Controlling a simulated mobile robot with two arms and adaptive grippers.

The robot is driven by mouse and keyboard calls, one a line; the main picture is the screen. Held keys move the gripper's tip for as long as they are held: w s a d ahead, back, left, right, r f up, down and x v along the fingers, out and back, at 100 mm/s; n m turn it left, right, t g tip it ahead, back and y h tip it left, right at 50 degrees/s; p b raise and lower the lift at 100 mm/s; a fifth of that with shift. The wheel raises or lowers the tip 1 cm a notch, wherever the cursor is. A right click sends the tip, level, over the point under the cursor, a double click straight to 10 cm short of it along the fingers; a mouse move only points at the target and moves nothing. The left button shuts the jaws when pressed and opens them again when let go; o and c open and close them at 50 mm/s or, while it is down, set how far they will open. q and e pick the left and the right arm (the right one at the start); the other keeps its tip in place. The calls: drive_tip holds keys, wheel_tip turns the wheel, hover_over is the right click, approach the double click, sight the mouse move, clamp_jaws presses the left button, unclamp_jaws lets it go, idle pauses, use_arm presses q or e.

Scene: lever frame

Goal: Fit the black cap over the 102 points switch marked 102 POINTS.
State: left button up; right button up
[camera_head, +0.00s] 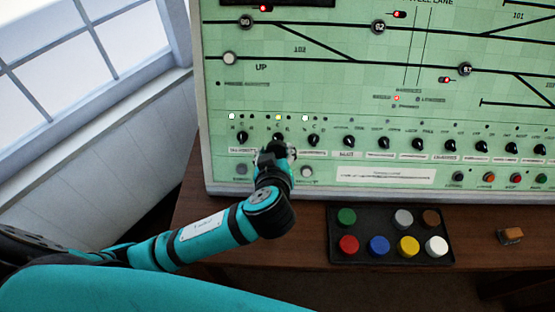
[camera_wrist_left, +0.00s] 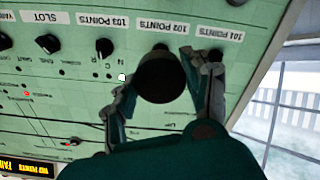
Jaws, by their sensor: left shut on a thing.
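My left gripper (camera_head: 276,152) is at the lower left of the green panel (camera_head: 290,95), in front of the switch row. In the left wrist view my left gripper (camera_wrist_left: 162,92) is shut on the black cap (camera_wrist_left: 162,80), one finger on each side. The cap is in front of the panel just below the 102 POINTS label (camera_wrist_left: 167,26) in that upside-down picture. Whether the cap touches or covers the switch I cannot tell. My right gripper is not in view.
Neighbouring knobs stand close by, including the 103 POINTS switch (camera_wrist_left: 104,47) and the 101 POINTS switch (camera_wrist_left: 216,55). A black tray (camera_head: 376,250) with several coloured caps lies on the wooden table, its top-row middle place empty.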

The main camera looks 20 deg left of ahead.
use_arm(q)
drive_tip(key=shift+b+x, duration=1.25)
drive_tip(key=shift+x, duration=1.2)
drive_tip(key=shift+b+x, duration=0.5)
drive_tip(key=shift+x, duration=0.8)
drive_tip(key=o, duration=1.4)
drive_tip(key=shift+p+v, duration=0.9)
drive_tip(key=shift+v, duration=0.35)
drive_tip(key=shift+p+v, duration=1.3)
drive_tip(key=shift+v, duration=1.4)
